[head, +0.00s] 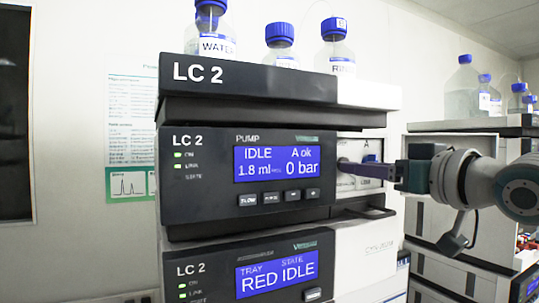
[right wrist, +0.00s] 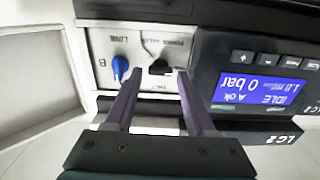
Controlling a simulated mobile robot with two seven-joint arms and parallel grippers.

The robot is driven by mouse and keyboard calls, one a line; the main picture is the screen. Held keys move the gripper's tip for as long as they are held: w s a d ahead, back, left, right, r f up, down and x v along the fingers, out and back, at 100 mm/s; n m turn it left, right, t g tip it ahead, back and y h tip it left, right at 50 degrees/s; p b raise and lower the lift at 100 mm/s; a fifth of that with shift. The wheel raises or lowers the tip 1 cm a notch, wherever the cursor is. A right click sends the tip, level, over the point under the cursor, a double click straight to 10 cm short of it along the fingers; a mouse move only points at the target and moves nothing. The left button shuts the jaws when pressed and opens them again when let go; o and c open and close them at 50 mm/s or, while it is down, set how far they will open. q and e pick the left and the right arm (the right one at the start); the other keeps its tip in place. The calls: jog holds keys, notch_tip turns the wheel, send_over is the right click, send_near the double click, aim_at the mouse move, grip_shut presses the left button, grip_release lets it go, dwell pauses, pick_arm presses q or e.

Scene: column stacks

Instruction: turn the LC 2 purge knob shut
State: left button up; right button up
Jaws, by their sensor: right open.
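The LC 2 pump module (head: 215,180) stands in the middle of the head view; its display reads IDLE, A ok, 1.8 ml and 0 bar. In the right wrist view, which is upside down, a black knob (right wrist: 159,67), apparently the purge knob, sits on a pale panel beside the display. In the head view the right gripper (head: 347,166) reaches in from the right and partly covers the panel. My left gripper is not in view.
A blue knob (right wrist: 120,68) sits just left of the fingers in the right wrist view. An open pale door (right wrist: 35,75) stands farther left. Bottles (head: 335,48) stand on top of the stack. Another stack (head: 470,125) with bottles is at the right.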

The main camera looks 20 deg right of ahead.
jog(key=shift+w+a+p, duration=0.15)
jog(key=shift+w+p, duration=0.15)
jog(key=shift+w, duration=0.95)
grip_shut()
